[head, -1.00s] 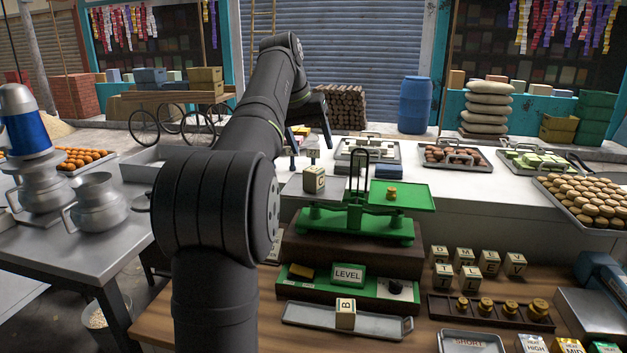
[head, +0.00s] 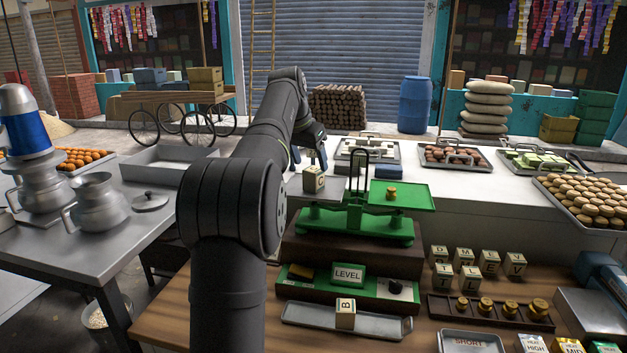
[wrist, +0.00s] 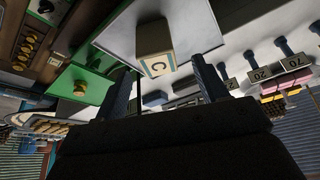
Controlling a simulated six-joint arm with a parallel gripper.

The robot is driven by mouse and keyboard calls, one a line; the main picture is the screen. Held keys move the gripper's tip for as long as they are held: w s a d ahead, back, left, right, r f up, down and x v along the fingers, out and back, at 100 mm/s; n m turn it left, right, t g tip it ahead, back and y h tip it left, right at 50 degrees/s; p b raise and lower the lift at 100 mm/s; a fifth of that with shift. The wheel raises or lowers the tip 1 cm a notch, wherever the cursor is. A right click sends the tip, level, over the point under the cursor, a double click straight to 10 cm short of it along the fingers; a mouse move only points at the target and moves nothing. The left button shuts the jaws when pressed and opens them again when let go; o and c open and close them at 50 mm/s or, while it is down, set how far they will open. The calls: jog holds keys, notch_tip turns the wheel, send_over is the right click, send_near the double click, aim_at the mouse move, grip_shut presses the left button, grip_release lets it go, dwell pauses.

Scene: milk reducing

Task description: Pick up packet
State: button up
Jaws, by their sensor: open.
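A beige packet marked C (head: 314,180) sits on the left pan of the green balance scale (head: 355,225). My gripper (head: 310,158) is open and empty, above and close behind the C packet. In the wrist view the C packet (wrist: 156,48) shows just beyond and between the two spread fingers of my gripper (wrist: 165,78), apart from them. Another packet marked B (head: 345,314) stands on a metal tray (head: 300,313) at the front. Part of the scale behind my arm is hidden.
A small brass weight (head: 392,192) sits on the scale's right green pan (head: 415,197). Several lettered blocks (head: 488,262) and a rack of brass weights (head: 490,308) stand at right. Trays of sweets (head: 450,156) line the back counter. A green LEVEL panel (head: 348,276) lies below the scale.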

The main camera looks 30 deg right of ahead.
aim_at(313, 169)
jog(key=shift+x, duration=3.2)
jog(key=shift+s+d, duration=0.1)
jog(key=shift+c, duration=0.3)
